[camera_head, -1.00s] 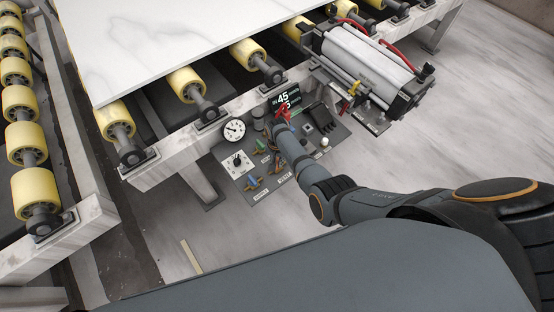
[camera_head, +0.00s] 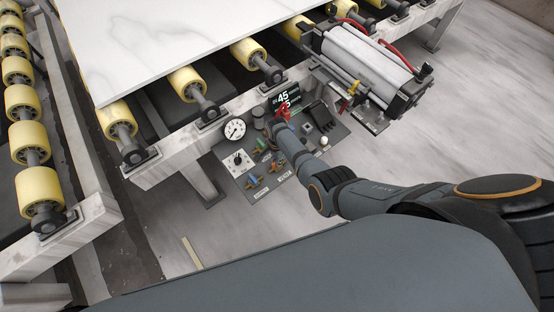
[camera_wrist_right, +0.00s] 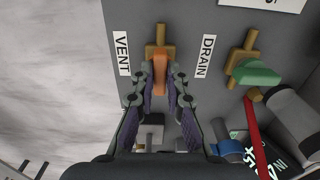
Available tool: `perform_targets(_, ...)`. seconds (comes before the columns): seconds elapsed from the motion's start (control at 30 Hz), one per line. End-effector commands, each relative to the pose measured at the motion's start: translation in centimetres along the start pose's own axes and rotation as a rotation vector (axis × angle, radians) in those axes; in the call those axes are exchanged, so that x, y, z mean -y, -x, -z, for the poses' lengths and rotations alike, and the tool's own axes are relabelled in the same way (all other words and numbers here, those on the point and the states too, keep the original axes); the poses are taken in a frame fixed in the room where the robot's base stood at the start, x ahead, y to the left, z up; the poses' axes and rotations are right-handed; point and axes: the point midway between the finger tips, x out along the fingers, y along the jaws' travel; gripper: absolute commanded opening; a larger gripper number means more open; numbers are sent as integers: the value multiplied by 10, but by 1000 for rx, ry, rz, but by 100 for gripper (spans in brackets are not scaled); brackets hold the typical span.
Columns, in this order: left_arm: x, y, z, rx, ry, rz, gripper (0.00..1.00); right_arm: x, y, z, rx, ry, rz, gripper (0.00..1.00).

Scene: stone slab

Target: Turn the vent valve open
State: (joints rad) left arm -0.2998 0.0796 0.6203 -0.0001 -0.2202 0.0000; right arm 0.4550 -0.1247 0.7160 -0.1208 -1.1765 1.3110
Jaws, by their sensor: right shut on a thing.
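The vent valve shows in the wrist view as a brass body with an orange handle (camera_wrist_right: 160,72), beside a white VENT label (camera_wrist_right: 122,54). The handle lies roughly in line with the brass body. My right gripper (camera_wrist_right: 160,90) is shut on this handle, one finger on each side. My left gripper is not in view.
The drain valve, with a green handle (camera_wrist_right: 256,73), sits close to the right of my fingers in the wrist view. A red lever (camera_head: 284,112), a gauge (camera_head: 235,129) and a display (camera_head: 285,98) are near. The roller frame (camera_head: 165,167) and cylinder (camera_head: 365,62) stand above.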

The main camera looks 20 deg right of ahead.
Motion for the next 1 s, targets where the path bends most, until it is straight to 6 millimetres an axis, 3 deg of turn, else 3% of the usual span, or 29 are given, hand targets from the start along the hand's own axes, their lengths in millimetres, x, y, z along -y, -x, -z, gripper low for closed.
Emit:
perform_targets(0.57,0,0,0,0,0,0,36,0,0,1,-3,-30,1,0)
perform_targets(0.6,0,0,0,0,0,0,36,0,0,1,-3,-30,1,17)
perform_targets(0.73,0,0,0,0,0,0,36,0,0,1,-2,-29,1,35)
perform_targets(1.0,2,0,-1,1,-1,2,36,0,0,0,-1,-28,0,36)
